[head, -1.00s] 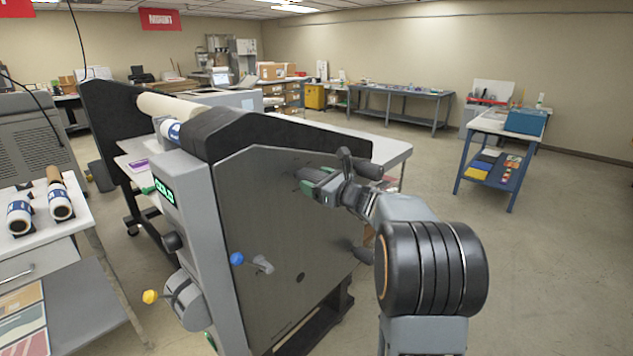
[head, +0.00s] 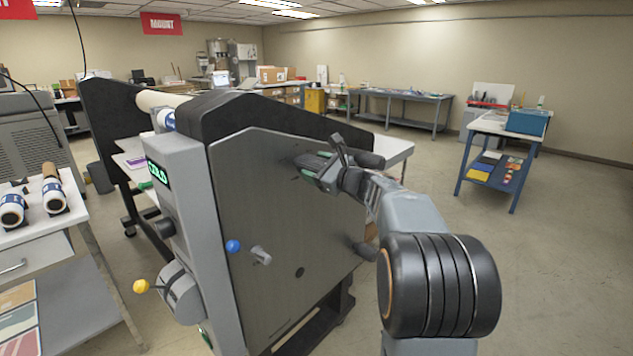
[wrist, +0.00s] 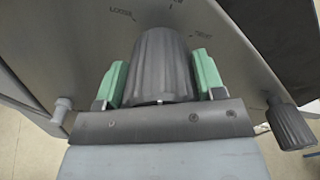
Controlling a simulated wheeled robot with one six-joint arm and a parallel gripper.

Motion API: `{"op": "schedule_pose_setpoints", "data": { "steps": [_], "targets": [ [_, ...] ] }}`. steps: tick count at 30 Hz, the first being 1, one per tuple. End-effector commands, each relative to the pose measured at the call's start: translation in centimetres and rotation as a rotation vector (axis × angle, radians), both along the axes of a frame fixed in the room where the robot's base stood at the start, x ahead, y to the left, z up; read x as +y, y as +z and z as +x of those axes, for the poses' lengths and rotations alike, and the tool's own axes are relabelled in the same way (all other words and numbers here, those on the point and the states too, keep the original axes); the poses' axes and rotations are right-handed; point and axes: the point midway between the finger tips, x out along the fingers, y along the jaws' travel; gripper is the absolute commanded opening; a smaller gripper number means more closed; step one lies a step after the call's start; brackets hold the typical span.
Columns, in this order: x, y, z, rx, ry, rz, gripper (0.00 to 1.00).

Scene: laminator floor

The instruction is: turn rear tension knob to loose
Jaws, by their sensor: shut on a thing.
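The rear tension knob (wrist: 160,75) is a dark grey ribbed knob on the grey side panel (head: 250,195) of the laminator. In the wrist view, my gripper (wrist: 160,66) is shut on it, with one green pad against each side. Small markings show on the panel beyond it; the left one seems to read loose and the right one tight. The knob's pointer is not clear, so its setting cannot be told. In the head view, my gripper (head: 312,166) is at the panel's upper far part, and largely hides the knob.
A second dark ribbed knob (wrist: 292,124) sticks out at right in the wrist view. A blue-tipped lever (head: 234,246) and a yellow ball handle (head: 141,286) are on the machine's near end. Open floor lies right of my arm, before a blue-framed table (head: 497,127).

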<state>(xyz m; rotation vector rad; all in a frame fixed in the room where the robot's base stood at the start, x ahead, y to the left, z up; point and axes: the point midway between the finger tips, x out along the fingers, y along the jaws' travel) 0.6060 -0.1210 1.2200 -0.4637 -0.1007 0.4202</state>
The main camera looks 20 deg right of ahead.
Motion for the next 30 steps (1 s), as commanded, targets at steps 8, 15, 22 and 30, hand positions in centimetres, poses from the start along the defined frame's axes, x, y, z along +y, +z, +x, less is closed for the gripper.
{"op": "schedule_pose_setpoints", "data": {
  "steps": [8, 15, 22, 30],
  "targets": [
    [0.1, -0.85, -0.04, -0.112, -0.001, -0.24, 0.39],
    [0.17, -0.83, -0.08, -0.205, 0.0, -0.444, 0.39],
    [0.2, -0.73, -0.07, -0.281, 0.001, -0.614, 0.39],
    [0.22, -0.61, -0.07, -0.345, 0.001, -0.754, 0.39]
  ]
}}
